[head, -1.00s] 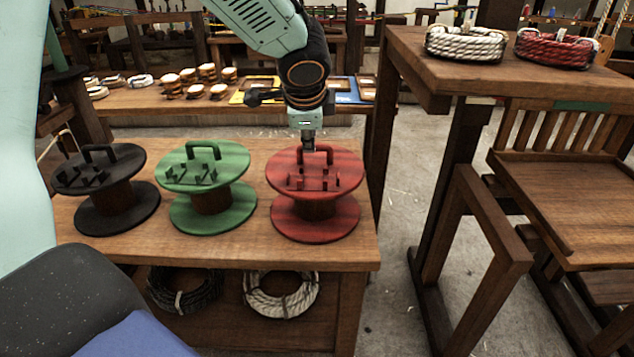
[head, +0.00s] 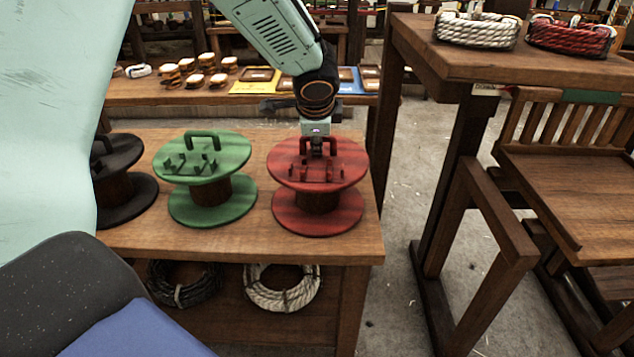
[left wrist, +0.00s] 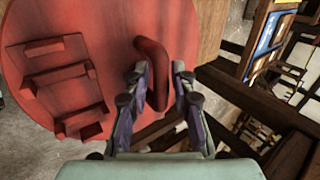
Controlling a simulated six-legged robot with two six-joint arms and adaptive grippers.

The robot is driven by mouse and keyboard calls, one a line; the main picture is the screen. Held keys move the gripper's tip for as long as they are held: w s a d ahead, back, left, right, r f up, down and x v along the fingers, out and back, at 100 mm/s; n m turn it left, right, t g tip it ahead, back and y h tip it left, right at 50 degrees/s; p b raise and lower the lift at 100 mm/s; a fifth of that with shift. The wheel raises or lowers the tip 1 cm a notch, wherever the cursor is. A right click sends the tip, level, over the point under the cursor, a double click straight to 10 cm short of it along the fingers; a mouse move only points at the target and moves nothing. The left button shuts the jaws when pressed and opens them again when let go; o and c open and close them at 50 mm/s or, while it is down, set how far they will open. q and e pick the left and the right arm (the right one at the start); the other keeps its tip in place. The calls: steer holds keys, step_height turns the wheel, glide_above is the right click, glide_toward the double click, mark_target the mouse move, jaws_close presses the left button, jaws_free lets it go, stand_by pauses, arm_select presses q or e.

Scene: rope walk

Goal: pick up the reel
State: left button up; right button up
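The red reel (head: 290,212) stands upright on the near wooden table (head: 255,240), right of the green reel (head: 214,205) and the black reel (head: 120,187). It has a raised loop handle and small brackets on its top disc. My left gripper (head: 317,147) reaches down to the handle. In the left wrist view the red handle (left wrist: 152,52) lies between the two fingers of the left gripper (left wrist: 162,90). The fingers look spread around it, with a gap showing beside it. My right gripper is not in view.
A black rope coil (head: 184,284) and a white coil (head: 283,288) lie on the shelf below. White (head: 476,31) and red (head: 571,38) coils sit on the taller table at right. A slatted wooden seat (head: 560,190) stands beside it. Bare floor lies between the tables.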

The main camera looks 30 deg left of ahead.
arm_select(q)
steer(key=shift+d+r, duration=0.15)
steer(key=shift+w, duration=0.1)
jaws_close()
steer(key=shift+w, duration=0.1)
stand_by(0.3)
